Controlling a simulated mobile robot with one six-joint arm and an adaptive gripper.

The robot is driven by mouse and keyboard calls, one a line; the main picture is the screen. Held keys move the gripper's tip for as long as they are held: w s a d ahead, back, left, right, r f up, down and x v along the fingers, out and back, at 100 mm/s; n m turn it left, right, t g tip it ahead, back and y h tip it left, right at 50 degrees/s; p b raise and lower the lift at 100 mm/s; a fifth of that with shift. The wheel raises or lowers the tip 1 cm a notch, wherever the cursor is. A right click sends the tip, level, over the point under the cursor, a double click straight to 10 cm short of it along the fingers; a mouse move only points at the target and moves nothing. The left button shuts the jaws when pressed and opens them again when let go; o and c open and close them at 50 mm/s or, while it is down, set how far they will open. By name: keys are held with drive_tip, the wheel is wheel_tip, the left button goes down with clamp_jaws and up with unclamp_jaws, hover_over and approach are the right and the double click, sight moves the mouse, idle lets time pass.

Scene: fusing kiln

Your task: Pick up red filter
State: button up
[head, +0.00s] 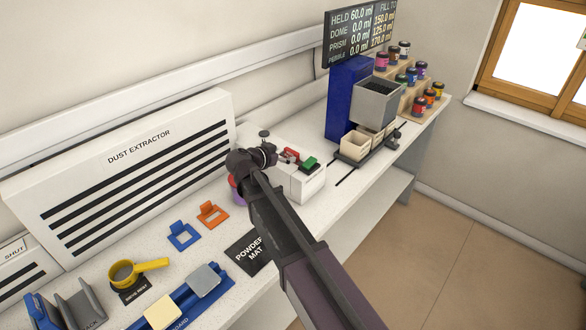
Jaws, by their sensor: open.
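A small red piece (290,155), which looks like the red filter, sits at the top of a white box on the bench, beside a green piece (308,163). It is partly hidden, and its full shape is too small to tell. My gripper (265,157) is at the end of my dark arm, just left of the red piece in the picture. It is open and appears empty. Its fingers are hard to make out, and I cannot tell how high it is above the bench.
The white box (308,184) is close to my arm. Orange (212,214) and blue (183,235) frames lie left of the powder mat (247,252). A blue dispenser (346,100) and paint jars stand behind right. The dust extractor (135,135) lines the wall.

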sight(290, 152)
drive_tip(key=b+x, duration=0.1)
drive_tip(key=x, duration=0.2)
drive_tip(key=shift+w+a+f, duration=0.1)
drive_tip(key=shift+f, duration=0.1)
drive_tip(key=shift+b+x, duration=0.3)
drive_tip(key=shift+x, duration=0.5)
drive_tip(key=shift+r, duration=0.1)
drive_tip(key=c, duration=1.1)
drive_tip(key=shift+r, duration=0.2)
wheel_tip(290, 152, up, 18)
drive_tip(key=p, duration=1.8)
drive_tip(key=shift+f, duration=0.2)
